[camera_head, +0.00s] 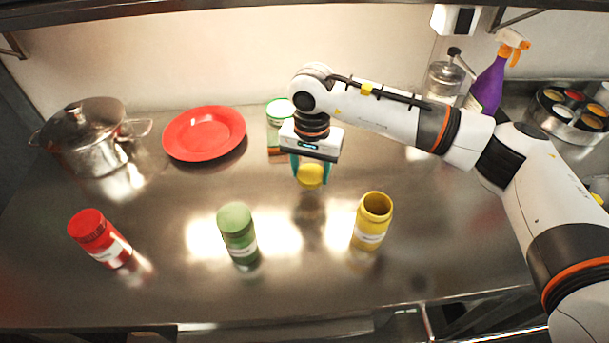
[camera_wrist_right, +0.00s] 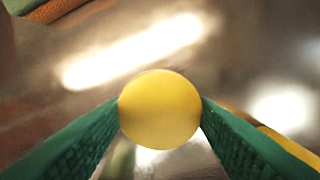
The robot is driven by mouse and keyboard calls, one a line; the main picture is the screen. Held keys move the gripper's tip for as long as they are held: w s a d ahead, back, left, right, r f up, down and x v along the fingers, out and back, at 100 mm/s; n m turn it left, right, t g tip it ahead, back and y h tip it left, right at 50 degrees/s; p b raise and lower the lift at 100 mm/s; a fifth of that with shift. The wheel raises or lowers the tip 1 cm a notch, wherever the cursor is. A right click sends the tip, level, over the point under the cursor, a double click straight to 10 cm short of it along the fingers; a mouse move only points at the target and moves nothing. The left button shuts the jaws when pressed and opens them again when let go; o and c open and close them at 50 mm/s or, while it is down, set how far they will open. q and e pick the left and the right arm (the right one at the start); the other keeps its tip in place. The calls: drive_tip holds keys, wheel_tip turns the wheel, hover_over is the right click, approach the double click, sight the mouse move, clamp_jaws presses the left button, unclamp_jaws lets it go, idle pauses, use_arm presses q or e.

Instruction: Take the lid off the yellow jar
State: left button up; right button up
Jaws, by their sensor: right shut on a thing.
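The yellow jar (camera_head: 370,224) stands upright on the steel counter at the right, its round mouth open and uncovered. My right gripper (camera_head: 310,174) is shut on the yellow lid (camera_head: 310,176), up and to the left of the jar and apart from it. In the right wrist view the round lid (camera_wrist_right: 160,110) sits between the two green fingertips. A yellow strip, perhaps the jar, shows behind the right finger there. The lid seems to be held above the counter. My left gripper is not in view.
A green jar (camera_head: 238,234) and a red jar (camera_head: 100,238) stand on the counter (camera_head: 180,290) to the left. Behind are a red plate (camera_head: 204,134), a steel pot (camera_head: 92,140) and a green-lidded container (camera_head: 279,111). A purple spray bottle (camera_head: 489,86) stands at the back right.

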sight(310, 191)
drive_tip(key=shift+f, duration=0.35)
drive_tip(key=f+p, duration=0.1)
drive_tip(key=f, duration=0.2)
drive_tip(key=shift+w+f, duration=0.1)
drive_tip(key=shift+w, duration=0.1)
drive_tip(key=shift+f, duration=0.3)
drive_tip(key=shift+f+b, duration=0.2)
drive_tip(key=shift+b, duration=0.15)
drive_tip(key=o, duration=1.1)
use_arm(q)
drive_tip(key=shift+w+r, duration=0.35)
use_arm(e)
drive_tip(key=shift+r, duration=0.1)
